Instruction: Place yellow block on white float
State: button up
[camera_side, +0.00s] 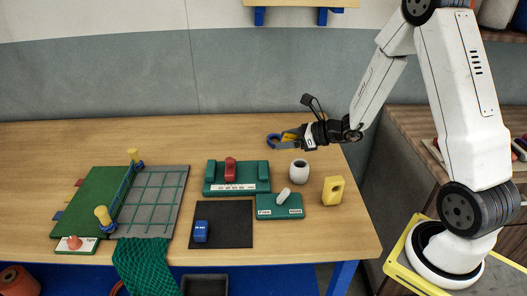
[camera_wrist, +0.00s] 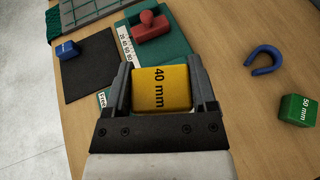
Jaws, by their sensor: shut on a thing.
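My gripper (camera_side: 284,137) is shut on the yellow block, marked "40 mm" in the wrist view (camera_wrist: 162,88). In the side view only a small yellow part of the block (camera_side: 289,137) shows between the fingers, and the gripper is above the back right of the table. A white, rounded, barrel-shaped thing with a dark hole in its top, which looks like the white float (camera_side: 299,170), stands upright below and slightly right of the gripper in the side view. Nothing is on it. I cannot make it out in the wrist view.
A yellow float with a hole (camera_side: 333,190) stands right of the white one. A green holder with a red piece (camera_side: 231,169) and a smaller green base with a white peg (camera_side: 281,207) are nearby. A blue hook (camera_wrist: 264,57) and green block (camera_wrist: 295,110) lie right of the gripper.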

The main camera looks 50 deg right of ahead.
jog(key=h, duration=0.1)
send_over(298, 163)
jog(key=shift+r+m, duration=0.3)
jog(key=shift+m, duration=0.1)
jog(key=shift+f, duration=0.1)
jog(key=shift+f, duration=2.15)
jog(key=shift+f, duration=0.1)
jog(key=shift+f, duration=1.65)
jog(key=shift+f, duration=0.15)
jog(key=o, duration=1.2)
jog(key=shift+c, duration=0.2)
